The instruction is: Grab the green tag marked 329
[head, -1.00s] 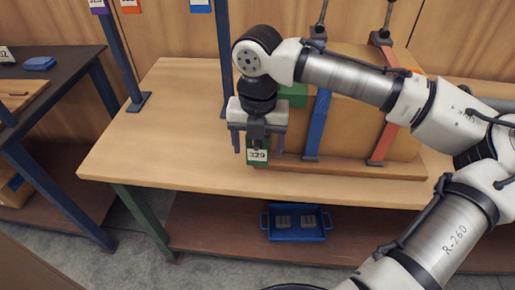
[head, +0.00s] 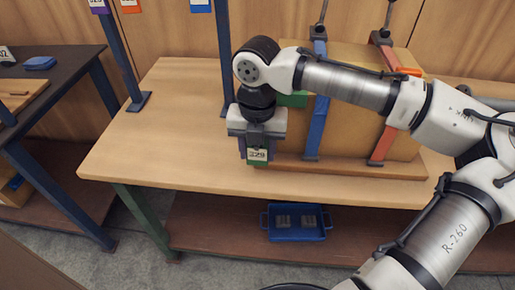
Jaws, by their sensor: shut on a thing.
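The green tag (head: 257,156) with a white label reading 329 is at the front left end of the clamped wooden block, above the bench top. My gripper (head: 257,149) points down at it, with its fingers shut on the tag from both sides. The gripper hides the upper part of the tag, and only the label and a little green show. I cannot tell whether the tag still rests on anything.
A brown block (head: 348,125) stands on the bench (head: 150,130), held by a blue clamp (head: 316,128) and a red clamp (head: 382,145). A blue bin (head: 297,235) sits on the lower shelf. The bench's left part is clear.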

